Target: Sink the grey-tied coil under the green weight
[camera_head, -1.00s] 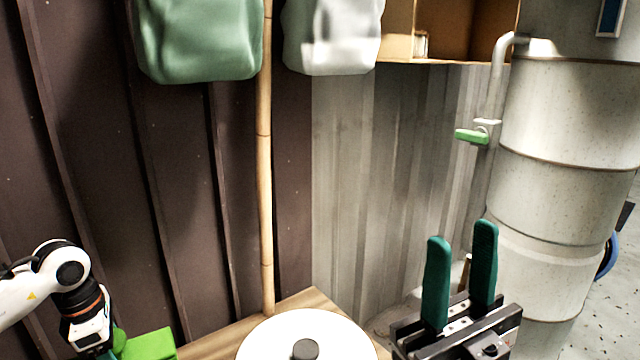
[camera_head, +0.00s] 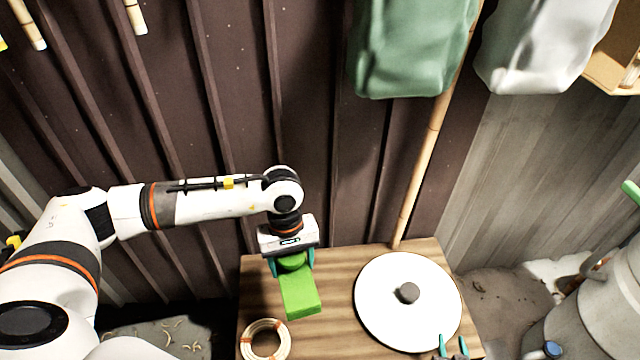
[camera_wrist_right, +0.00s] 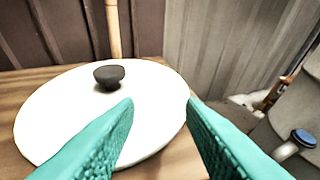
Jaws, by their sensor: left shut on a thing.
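The green weight (camera_head: 300,296) is a bright green block with a rounded top, over the wooden table. My left gripper (camera_head: 291,262) is shut on its top from above; whether the block touches the table is unclear. A pale rattan coil (camera_head: 250,342) lies at the table's front left, just in front of the weight and apart from it. My right gripper (camera_head: 452,344) is at the bottom edge of the head view. In the right wrist view its teal fingers (camera_wrist_right: 160,105) are open and empty.
A round white lid (camera_head: 385,325) with a dark knob (camera_head: 408,293) covers the table's right side, before my right gripper. A bamboo pole (camera_head: 422,170) leans behind the wooden table (camera_head: 335,270). Green (camera_head: 410,50) and white (camera_head: 545,45) bags hang above. A grey drum (camera_head: 600,310) stands right.

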